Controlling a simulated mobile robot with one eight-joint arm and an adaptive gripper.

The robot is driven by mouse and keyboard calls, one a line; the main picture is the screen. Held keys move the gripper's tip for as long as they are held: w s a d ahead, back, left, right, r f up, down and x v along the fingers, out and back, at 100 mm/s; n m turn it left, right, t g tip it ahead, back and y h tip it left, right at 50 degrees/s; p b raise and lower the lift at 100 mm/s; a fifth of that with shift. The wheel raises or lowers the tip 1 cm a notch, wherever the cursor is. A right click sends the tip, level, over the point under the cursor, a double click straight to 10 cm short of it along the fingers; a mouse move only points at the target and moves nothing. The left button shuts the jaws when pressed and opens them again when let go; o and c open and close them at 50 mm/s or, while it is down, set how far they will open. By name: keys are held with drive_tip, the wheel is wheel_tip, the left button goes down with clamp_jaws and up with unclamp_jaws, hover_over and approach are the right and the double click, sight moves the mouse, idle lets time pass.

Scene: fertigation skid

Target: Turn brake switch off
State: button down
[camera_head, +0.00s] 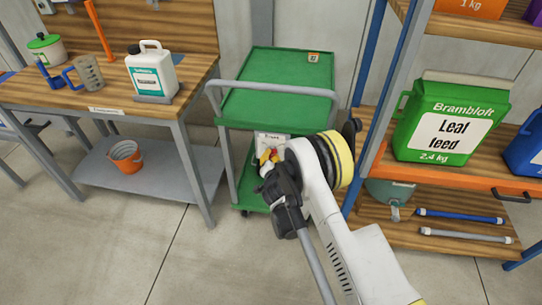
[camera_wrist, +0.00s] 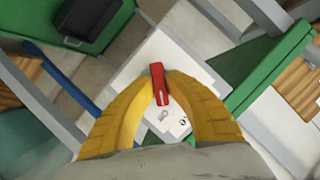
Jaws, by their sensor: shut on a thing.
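The brake switch is a red lever (camera_wrist: 158,76) on a white panel (camera_wrist: 178,52) with small dark markings, too small to read surely. My gripper (camera_wrist: 160,92) has its yellow fingers closed around the lever from both sides; the lever's tip shows between them. In the head view, the white switch box (camera_head: 271,138) is on the green cart (camera_head: 292,82), below its top tray. My gripper (camera_head: 268,158) reaches it there, and my arm hides much of the box and the cart's lower part.
A wooden workbench (camera_head: 190,80) with a white bottle (camera_head: 151,72) stands left. An orange bucket (camera_head: 125,156) sits on its lower shelf. A rack on the right holds a green feed container (camera_head: 408,145). The cart's grey handle (camera_head: 270,89) runs close above the box. Floor (camera_head: 170,245) is clear in front.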

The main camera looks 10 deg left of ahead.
idle(0.4)
drive_tip(key=c, duration=1.4)
unclamp_jaws()
wheel_tip(320, 180, up, 10)
